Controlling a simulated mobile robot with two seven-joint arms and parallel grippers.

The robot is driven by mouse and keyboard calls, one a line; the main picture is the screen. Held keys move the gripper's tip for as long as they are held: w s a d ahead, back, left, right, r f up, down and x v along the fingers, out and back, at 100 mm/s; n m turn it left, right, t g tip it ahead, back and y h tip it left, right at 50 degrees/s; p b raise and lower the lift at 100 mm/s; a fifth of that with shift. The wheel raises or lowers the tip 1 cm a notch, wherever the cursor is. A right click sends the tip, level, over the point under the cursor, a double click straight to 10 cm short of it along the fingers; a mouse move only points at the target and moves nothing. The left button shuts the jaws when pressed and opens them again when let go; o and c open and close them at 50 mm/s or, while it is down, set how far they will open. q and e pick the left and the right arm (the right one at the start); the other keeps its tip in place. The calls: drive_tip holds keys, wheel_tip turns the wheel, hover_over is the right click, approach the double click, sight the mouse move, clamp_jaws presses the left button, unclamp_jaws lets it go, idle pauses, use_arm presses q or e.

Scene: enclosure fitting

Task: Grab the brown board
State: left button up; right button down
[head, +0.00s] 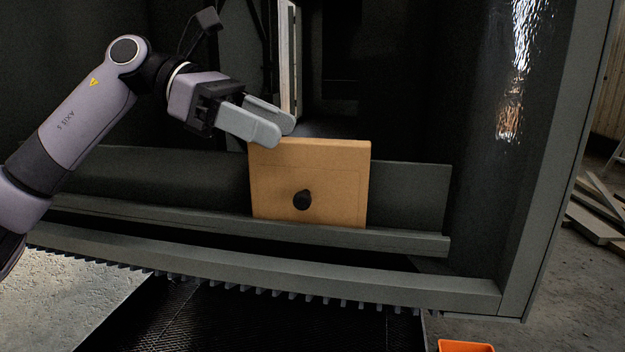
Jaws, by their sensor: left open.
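The brown board (335,180) is a square light-brown panel with a dark round knob (302,200) on its front. It stands upright on a grey ledge inside the dark enclosure, near the middle of the head view. My left gripper (282,132) comes in from the upper left. It is open, with its two grey fingers at the board's top left corner. One fingertip overlaps the board's top edge in the picture; I cannot tell whether it touches. Nothing shows between the fingers. My right gripper is not in view.
The grey ledge (405,238) runs across the enclosure's front, with a lower grey sill (400,283) before it. A grey frame post (548,180) bounds the right side. An orange container (465,346) is at the bottom edge. Planks (595,222) lie at far right.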

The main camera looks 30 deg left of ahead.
sight(303, 139)
use_arm(q)
drive_tip(key=x, duration=0.4)
drive_tip(key=shift+w, duration=0.1)
clamp_jaws()
drive_tip(key=shift+r, duration=0.1)
drive_tip(key=shift+r, duration=0.1)
